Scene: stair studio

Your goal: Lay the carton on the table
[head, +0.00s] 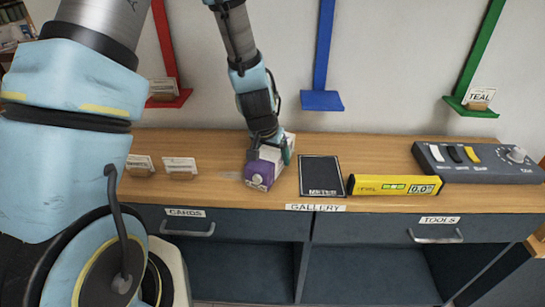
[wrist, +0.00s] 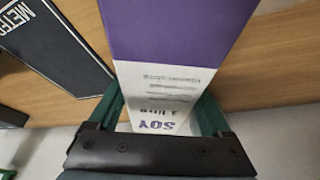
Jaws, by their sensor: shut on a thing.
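The carton (head: 260,171) is purple and white and lies on its side on the wooden table (head: 225,143), its purple end toward the front edge. My gripper (head: 277,150) is shut on the carton's white rear part. In the wrist view the carton (wrist: 175,40) runs away from my gripper (wrist: 165,118), with a finger on each side and the word SOY near the jaws. The carton appears to rest on the table top; the exact contact under it is hidden.
A black METER panel (head: 320,176) lies just right of the carton. A yellow level (head: 395,186) and a grey control box (head: 480,162) are farther right. Small card holders (head: 180,167) stand to the left. Red, blue (head: 322,100) and green brackets hang on the wall behind.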

